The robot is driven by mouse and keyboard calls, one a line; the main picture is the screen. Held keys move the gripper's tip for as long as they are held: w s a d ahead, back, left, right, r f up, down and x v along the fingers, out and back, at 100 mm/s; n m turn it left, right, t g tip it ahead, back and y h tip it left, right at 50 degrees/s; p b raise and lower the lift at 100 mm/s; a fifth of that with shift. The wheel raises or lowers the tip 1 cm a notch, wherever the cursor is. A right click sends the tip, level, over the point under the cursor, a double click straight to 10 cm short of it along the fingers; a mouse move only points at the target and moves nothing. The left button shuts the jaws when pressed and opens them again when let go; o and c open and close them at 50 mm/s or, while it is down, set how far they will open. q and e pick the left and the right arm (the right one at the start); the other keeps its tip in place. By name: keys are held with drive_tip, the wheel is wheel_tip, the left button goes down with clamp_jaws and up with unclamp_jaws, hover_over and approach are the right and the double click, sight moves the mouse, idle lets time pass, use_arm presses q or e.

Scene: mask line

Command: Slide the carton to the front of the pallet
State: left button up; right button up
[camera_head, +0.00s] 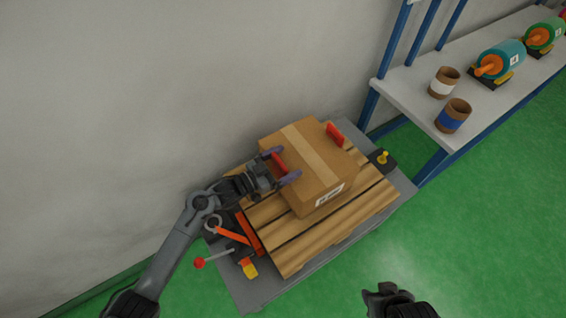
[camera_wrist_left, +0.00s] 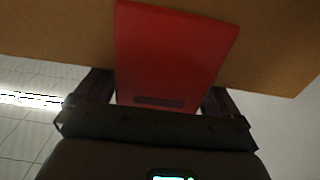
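The brown carton (camera_head: 302,158), with a tape strip and a white label, sits flat on the wooden pallet (camera_head: 304,253), nearer its back. Red tabs stick out on opposite sides, a left one (camera_head: 279,162) and a right one (camera_head: 335,134). My left gripper (camera_head: 281,164) is at the carton's left side, its fingers on either side of the left tab. In the left wrist view the red tab (camera_wrist_left: 172,50) fills the space between the fingers (camera_wrist_left: 160,98); whether they press on it is unclear. My right gripper (camera_head: 386,291) is low in the head view, away from the carton; its fingers are unclear.
The pallet lies on a grey platform (camera_head: 262,295). A red-knobbed lever (camera_head: 199,263) and an orange clamp (camera_head: 232,236) stand at its left, a yellow-knobbed fitting (camera_head: 382,157) at the far right. A shelf (camera_head: 412,92) with cups and motors stands back right.

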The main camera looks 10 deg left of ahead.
use_arm(q)
drive_tip(key=c, duration=1.6)
drive_tip(key=shift+c, duration=0.2)
use_arm(e)
drive_tip(key=shift+a+r, duration=0.1)
